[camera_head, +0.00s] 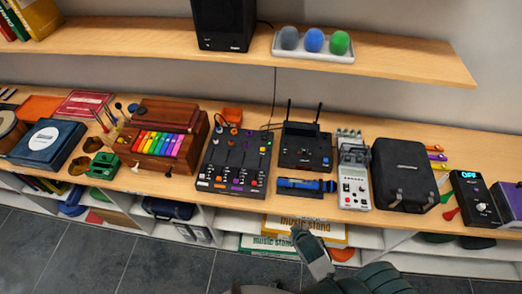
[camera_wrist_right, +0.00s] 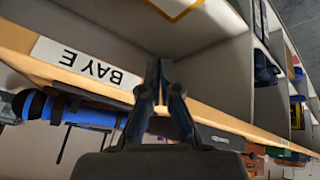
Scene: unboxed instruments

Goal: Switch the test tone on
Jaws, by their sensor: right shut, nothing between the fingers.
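No control in view carries a readable test tone label. A black mixer (camera_head: 235,160) with sliders, knobs and coloured buttons lies on the wooden counter. Right of it are a black receiver with two antennas (camera_head: 305,148), a grey box with knobs and red buttons (camera_head: 354,188), and a black unit with a lit display (camera_head: 474,198) that seems to read OFF. My right gripper (camera_head: 303,236) is low in front of the counter, below the blue microphone. In the right wrist view its fingers (camera_wrist_right: 160,70) meet, empty, near the counter edge. My left gripper is not in view.
A blue microphone (camera_head: 306,185) lies near the front edge, also in the wrist view (camera_wrist_right: 75,110). A black case (camera_head: 403,175) stands between the grey box and the display unit. A BAY E label (camera_wrist_right: 87,62) is on the edge. An upper shelf (camera_head: 400,62) overhangs the back.

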